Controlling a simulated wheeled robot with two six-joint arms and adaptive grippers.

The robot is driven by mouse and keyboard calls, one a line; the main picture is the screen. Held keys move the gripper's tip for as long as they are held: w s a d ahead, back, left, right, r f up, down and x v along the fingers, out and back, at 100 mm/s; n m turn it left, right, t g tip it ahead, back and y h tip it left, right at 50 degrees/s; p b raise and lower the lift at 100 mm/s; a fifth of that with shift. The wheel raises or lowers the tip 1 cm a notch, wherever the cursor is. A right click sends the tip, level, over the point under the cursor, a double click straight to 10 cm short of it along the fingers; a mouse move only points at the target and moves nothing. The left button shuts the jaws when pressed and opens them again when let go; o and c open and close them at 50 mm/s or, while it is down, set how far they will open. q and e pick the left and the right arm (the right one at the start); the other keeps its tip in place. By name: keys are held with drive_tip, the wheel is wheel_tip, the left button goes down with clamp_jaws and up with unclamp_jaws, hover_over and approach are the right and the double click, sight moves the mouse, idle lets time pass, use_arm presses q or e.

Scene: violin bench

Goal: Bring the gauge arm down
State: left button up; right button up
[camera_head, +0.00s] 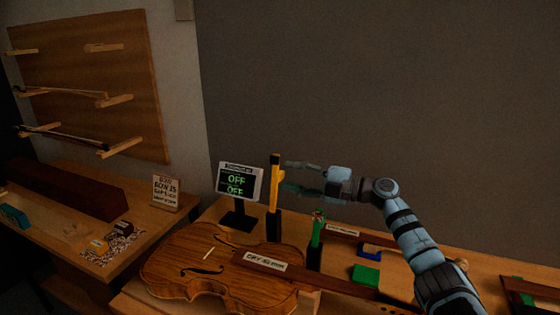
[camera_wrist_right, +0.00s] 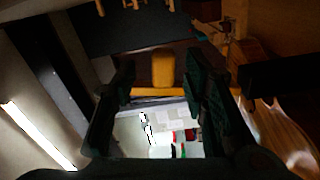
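The gauge arm (camera_head: 275,185) is a yellow bar that stands upright on a black post behind the violin (camera_head: 205,262). A small display (camera_head: 238,183) beside it reads "OFF" on two lines. My right gripper (camera_head: 290,176) is open, its fingers pointing left at the yellow arm's right side. In the right wrist view, a yellow piece (camera_wrist_right: 163,68) shows between the two dark, spread fingers. I see space on both sides of it, and cannot tell whether either finger touches it. My left gripper is out of view.
A green tool in a black holder (camera_head: 315,233) stands just below my right gripper. A green block (camera_head: 366,275) and a blue item (camera_head: 370,250) lie on the bench at right. A sign card (camera_head: 166,191) stands on the left table.

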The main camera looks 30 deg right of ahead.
sight(283, 176)
drive_tip(key=x, duration=0.4)
drive_tip(key=shift+a+f, duration=0.1)
drive_tip(key=shift+f, duration=0.1)
clamp_jaws()
